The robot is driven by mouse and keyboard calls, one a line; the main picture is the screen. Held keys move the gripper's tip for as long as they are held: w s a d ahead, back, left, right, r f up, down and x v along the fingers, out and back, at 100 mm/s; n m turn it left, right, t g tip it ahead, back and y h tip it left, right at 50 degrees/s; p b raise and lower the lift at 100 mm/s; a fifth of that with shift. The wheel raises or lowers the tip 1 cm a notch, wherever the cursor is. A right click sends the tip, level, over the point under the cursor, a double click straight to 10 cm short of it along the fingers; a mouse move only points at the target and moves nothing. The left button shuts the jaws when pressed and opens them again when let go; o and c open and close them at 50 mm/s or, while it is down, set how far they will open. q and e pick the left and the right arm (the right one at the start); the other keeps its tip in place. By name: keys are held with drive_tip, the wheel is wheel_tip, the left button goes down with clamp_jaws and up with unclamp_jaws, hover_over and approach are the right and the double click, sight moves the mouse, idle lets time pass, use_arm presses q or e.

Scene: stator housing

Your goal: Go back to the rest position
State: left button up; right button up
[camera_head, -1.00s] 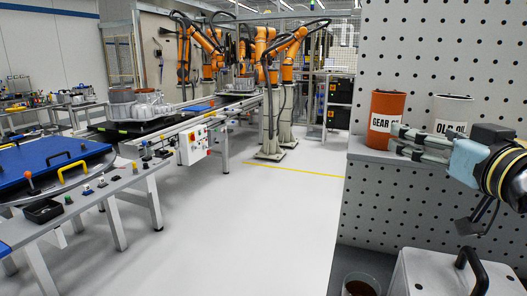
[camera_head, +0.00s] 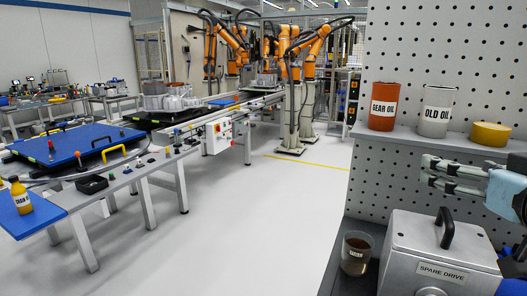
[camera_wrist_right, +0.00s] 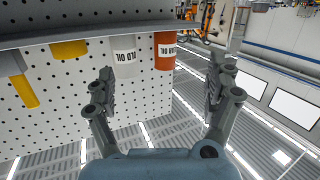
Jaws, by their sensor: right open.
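My right gripper (camera_head: 428,171) is at the right of the head view, in front of the perforated panel and below the shelf with the cans. It also shows in the right wrist view (camera_wrist_right: 160,70), where its two fingers stand wide apart with nothing between them. The orange gear oil can (camera_head: 384,106) and the grey old oil can (camera_head: 436,111) stand upright on the shelf, apart from the gripper. My left gripper is not in view.
A yellow round container (camera_head: 490,133) sits on the shelf (camera_head: 400,137). Below are the grey spare drive box (camera_head: 440,262) and a clear cup (camera_head: 356,254) with brown contents. A workbench with a blue board (camera_head: 75,146) and a yellow bottle (camera_head: 21,196) stands left. The middle floor is clear.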

drive_tip(key=s+a+f+n+g, duration=0.1)
drive_tip(key=s+a+f+g, duration=0.1)
drive_tip(key=s+f+g, duration=0.7)
drive_tip(key=s+a+f+g, duration=0.2)
drive_tip(key=s+f+g, duration=0.2)
drive_tip(key=s+f, duration=1)
drive_tip(key=s+d+f+b, duration=0.1)
drive_tip(key=s+f+b, duration=0.15)
drive_tip(key=f, duration=0.75)
drive_tip(key=s+d+f+g+b, duration=0.1)
drive_tip(key=f+b, duration=0.2)
drive_tip(key=f, duration=0.7)
drive_tip(key=s+d+f+b, duration=0.1)
drive_tip(key=f+b, duration=0.1)
drive_tip(key=f, duration=0.7)
use_arm(q)
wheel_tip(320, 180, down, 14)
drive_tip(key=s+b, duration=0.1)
drive_tip(key=b, duration=0.5)
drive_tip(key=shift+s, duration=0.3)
use_arm(e)
drive_tip(key=s+f, duration=0.9)
drive_tip(key=f, duration=0.3)
drive_tip(key=s+f+g, duration=0.1)
drive_tip(key=s+f, duration=0.9)
drive_tip(key=f, duration=0.1)
drive_tip(key=shift+d+f+m, duration=0.3)
drive_tip(key=shift+d+f, duration=0.05)
